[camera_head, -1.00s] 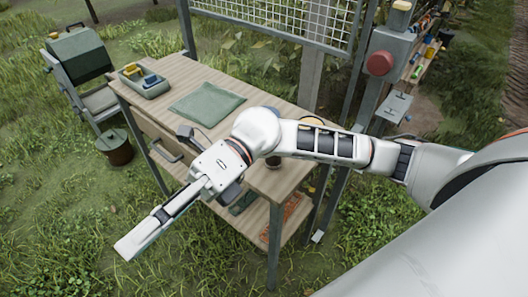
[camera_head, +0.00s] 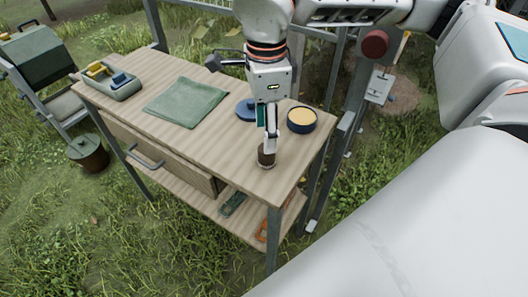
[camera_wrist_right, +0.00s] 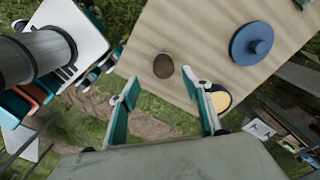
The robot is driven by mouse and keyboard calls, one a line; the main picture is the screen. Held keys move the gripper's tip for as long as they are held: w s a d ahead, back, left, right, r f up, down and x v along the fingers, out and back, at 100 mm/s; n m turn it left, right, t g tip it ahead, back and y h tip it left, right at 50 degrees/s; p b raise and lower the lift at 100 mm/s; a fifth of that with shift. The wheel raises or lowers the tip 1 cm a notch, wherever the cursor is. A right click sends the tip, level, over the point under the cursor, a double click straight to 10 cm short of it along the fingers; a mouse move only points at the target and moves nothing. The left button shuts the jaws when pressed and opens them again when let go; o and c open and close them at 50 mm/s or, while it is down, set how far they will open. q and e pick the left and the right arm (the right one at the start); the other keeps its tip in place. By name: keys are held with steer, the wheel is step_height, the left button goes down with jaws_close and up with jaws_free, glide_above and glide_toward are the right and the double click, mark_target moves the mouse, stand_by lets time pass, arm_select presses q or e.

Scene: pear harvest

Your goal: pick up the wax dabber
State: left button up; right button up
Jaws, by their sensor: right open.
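A small dark brown upright cylinder (camera_head: 266,158), likely the wax dabber, stands on the wooden table near its front right corner. It shows from above as a brown disc (camera_wrist_right: 163,66) in the right wrist view. My right gripper (camera_head: 269,145) points down at the cylinder in the head view and hides part of it. In the right wrist view my right gripper (camera_wrist_right: 166,88) is open and empty. The brown disc lies beyond the fingertips, roughly centred between them.
A blue tin of yellow wax (camera_head: 302,120) and a blue knobbed lid (camera_head: 246,109) stand close to the gripper. A green cloth (camera_head: 186,102) and a tray (camera_head: 124,93) lie further left on the table (camera_head: 150,70). A bucket (camera_head: 88,154) stands on the grass.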

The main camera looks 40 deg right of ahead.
step_height(320, 180, down, 2)
steer(key=f, duration=0.3)
steer(key=f+b, duration=0.1)
steer(key=f, duration=0.1)
steer(key=shift+w+d+f, duration=0.1)
steer(key=shift+w+d, duration=0.15)
steer(key=shift+d, duration=0.05)
steer(key=c, duration=1.2)
